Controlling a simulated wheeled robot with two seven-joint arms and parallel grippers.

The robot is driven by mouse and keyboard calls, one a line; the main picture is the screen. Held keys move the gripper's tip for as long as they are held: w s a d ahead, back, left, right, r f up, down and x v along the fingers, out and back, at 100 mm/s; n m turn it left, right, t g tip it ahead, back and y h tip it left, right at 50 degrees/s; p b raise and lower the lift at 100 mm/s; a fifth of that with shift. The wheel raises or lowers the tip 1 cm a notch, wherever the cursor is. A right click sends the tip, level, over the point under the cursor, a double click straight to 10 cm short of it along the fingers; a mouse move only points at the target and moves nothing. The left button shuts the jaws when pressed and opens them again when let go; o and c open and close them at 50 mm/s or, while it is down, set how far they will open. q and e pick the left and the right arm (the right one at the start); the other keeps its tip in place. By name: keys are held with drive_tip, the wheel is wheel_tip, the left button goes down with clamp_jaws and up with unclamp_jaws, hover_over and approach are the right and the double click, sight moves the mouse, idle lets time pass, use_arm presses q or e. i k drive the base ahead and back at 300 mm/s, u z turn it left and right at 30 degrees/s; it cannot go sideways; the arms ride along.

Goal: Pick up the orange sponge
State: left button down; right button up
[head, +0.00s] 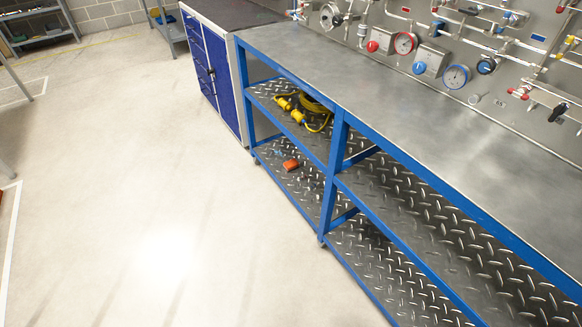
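A small orange block (291,165), which looks like the sponge, lies on the bottom diamond-plate shelf (292,190) of the blue-framed workbench, in the left bay. It is small in the head view, so its texture cannot be made out. A small grey-blue item (278,152) lies just behind it. Neither of my grippers shows in the head view.
Yellow cable and connectors (299,112) lie on the middle shelf above. A blue post (334,170) divides the bays. The steel bench top (400,110) is clear, below a gauge panel (480,50). A blue cabinet (212,75) adjoins. The floor (130,180) in front is open.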

sight(290, 166)
drive_tip(key=u, duration=0.4)
drive_tip(key=i, duration=0.35)
drive_tip(key=u, duration=1.1)
drive_tip(key=i, duration=1.45)
drive_tip(key=z, duration=1.05)
drive_tip(key=i, duration=0.5)
drive_tip(key=z, duration=0.5)
